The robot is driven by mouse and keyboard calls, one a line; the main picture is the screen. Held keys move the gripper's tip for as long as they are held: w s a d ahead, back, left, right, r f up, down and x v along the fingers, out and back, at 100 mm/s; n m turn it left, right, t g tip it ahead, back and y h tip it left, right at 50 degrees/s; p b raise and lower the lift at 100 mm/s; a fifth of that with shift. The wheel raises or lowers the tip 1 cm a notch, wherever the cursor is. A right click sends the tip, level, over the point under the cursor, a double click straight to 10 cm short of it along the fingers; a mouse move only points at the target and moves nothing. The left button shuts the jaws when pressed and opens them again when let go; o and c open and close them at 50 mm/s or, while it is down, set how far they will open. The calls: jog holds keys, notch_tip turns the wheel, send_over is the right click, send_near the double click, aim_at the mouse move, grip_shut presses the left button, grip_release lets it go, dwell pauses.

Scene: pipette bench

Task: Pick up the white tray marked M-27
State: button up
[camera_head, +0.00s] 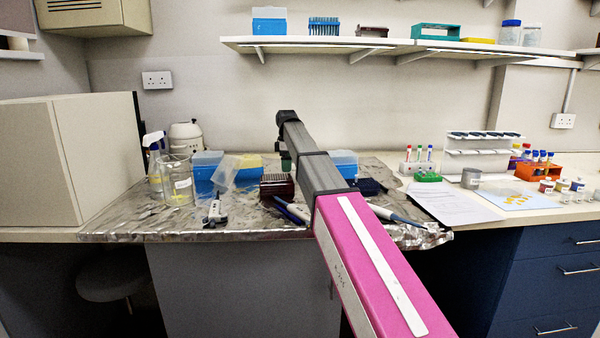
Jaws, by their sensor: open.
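I cannot make out a white tray marked M-27, and no such marking is legible. My arm reaches from the lower right up over the foil-covered bench and hides a strip of its middle. The dark end with my gripper (281,142) hangs above the back of the bench, left of the arm. The gripper is open; its fingertips are mostly hidden and I see nothing held.
The foil-covered bench (130,225) is crowded with blue boxes (207,172), a dark tip rack (277,188), pipettes (215,212) and a beaker (178,182). A paper sheet (450,202) and tube racks stand right. A shelf (330,44) runs above.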

jog(key=c, duration=0.9)
jog(key=shift+o, duration=0.2)
